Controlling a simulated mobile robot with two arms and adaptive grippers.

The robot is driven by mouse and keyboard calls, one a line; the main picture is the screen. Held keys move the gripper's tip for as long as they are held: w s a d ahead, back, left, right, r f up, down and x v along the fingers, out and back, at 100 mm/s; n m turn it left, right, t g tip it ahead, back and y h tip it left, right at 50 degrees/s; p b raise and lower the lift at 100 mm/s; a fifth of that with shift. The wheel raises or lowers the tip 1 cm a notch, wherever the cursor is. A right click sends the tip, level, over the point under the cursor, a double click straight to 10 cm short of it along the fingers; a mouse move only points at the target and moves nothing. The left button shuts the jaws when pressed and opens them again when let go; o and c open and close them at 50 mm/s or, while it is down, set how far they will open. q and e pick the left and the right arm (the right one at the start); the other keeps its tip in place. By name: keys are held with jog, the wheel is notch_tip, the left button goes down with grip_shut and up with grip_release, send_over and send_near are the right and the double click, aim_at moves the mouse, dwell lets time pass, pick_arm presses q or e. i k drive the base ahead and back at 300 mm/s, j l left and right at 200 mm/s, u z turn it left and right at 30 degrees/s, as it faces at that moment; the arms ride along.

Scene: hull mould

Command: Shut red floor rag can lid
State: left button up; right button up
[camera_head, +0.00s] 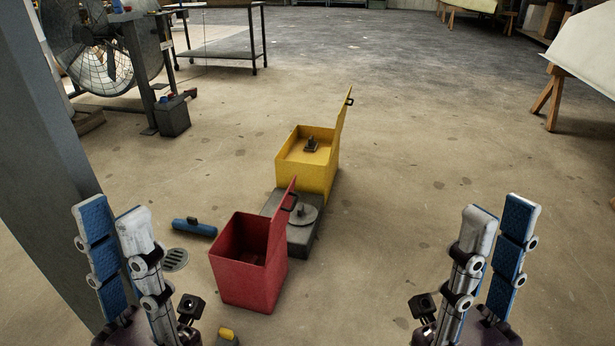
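The red rag can (235,275) stands on the concrete floor, its top open and its inside empty as far as I can see. My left gripper (112,212) is at lower left, left of the can. My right gripper (502,218) is at lower right, well apart from the can. Both grippers point upward in the picture, fingers apart, with nothing between them.
A yellow bin (306,173) with a raised lid stands behind the can. A grey box with a round disc (303,214) is close behind the red lid. A blue cylinder (194,228) and drain (174,260) lie left. A grey pillar (40,150) rises at left. Floor to the right is clear.

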aim_at(278, 224)
jog(key=i+l+u, duration=0.1)
jog(key=i+l, duration=0.15)
jog(key=i, duration=0.25)
jog(key=i+l+u, duration=0.1)
jog(key=i+l, duration=0.2)
jog(key=i, duration=0.2)
jog(key=i+l+u, duration=0.1)
jog(key=i+l, duration=0.2)
jog(key=i, duration=0.15)
jog(key=i+u, duration=0.1)
jog(key=u, duration=0.85)
